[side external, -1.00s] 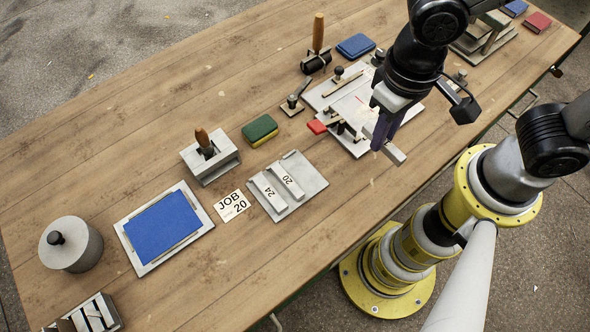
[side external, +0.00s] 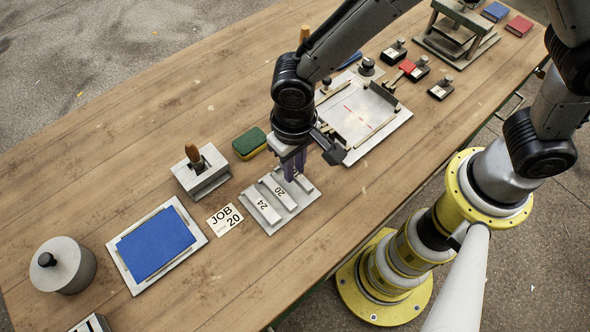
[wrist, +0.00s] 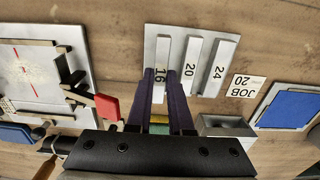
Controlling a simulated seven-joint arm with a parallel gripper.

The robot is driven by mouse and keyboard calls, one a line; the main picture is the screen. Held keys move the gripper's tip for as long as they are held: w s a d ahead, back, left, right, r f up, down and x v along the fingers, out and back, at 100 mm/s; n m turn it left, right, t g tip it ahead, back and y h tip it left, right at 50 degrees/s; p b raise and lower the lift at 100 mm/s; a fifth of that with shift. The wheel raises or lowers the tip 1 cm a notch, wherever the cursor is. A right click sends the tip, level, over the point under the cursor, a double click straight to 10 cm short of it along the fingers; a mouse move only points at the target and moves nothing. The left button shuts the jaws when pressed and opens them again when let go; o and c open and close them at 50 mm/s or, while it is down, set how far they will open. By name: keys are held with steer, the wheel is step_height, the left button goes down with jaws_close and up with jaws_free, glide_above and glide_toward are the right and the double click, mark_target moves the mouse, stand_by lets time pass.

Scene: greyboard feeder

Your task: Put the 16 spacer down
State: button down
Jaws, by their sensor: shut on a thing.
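My gripper (wrist: 161,88) is shut on the 16 spacer, a pale grey bar marked 16 (wrist: 162,62). In the side view my gripper (side external: 294,170) is at the right part of the grey spacer tray (side external: 270,229), with the 16 spacer's end (side external: 305,184) showing beside it. In the wrist view the spacer lines up beside the 20 spacer (wrist: 190,56) and the 24 spacer (wrist: 217,58), over the tray's end place. I cannot tell whether it touches the tray. My fingers hide part of it.
The JOB 20 card (side external: 225,218) lies left of the tray. A grey block with a wooden-handled tool (side external: 202,177) and a green-yellow sponge (side external: 250,143) stand behind it. A plate fixture (side external: 365,115) is to the right. Bare wood lies in front of the tray.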

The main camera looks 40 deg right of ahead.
mark_target(295, 171)
steer(key=shift+f, duration=1.15)
steer(key=shift+f, duration=0.1)
steer(key=c, duration=0.8)
jaws_free()
steer(key=shift+d+r, duration=0.15)
steer(key=shift+r, duration=6.1)
